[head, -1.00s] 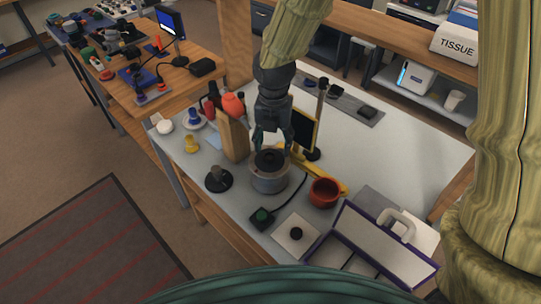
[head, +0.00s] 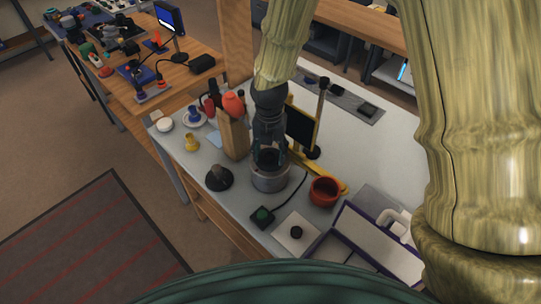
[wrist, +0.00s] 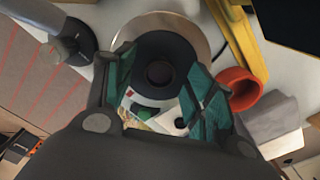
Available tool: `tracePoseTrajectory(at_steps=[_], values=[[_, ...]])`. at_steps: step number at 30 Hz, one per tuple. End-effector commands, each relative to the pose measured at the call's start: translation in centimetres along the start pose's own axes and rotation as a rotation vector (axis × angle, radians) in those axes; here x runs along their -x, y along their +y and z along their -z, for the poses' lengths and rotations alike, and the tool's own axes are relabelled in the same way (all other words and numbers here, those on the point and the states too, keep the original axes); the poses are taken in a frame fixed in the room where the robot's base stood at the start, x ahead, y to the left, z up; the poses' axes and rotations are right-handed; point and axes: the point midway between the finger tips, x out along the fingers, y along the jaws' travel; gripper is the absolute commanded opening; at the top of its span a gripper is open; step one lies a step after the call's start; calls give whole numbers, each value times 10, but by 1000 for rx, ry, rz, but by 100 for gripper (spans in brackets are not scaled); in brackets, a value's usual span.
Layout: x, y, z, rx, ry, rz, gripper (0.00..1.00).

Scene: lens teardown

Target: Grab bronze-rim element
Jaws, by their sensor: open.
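A grey metal cylinder (head: 269,183) stands on the white bench. In the wrist view a dark round piece (wrist: 160,58) with a small round centre sits inside the cylinder's pale tan rim (wrist: 198,33). I cannot tell a bronze rim on any piece for sure. My gripper (head: 268,158) points down at the cylinder's top, its teal-padded fingers open on either side of the dark piece. Whether the fingers touch it I cannot tell. My gripper hides most of the cylinder's mouth in the head view.
A red-orange cup (head: 324,191) stands close right of the cylinder, with a yellow bar (head: 328,178) and a dark screen (head: 300,126) behind. A wooden block (head: 233,138) and a black-based stand (head: 219,178) are at left. A purple-edged tray (head: 372,240) lies front right.

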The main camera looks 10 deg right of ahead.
Motion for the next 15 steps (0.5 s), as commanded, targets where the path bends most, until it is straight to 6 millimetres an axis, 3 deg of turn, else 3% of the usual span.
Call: tracePoseTrajectory(at_steps=[3, 10, 15], values=[[0, 0, 0, -1, 0, 0, 53], [0, -1, 0, -1, 0, 0, 13], [0, -1, 0, -1, 0, 0, 13]])
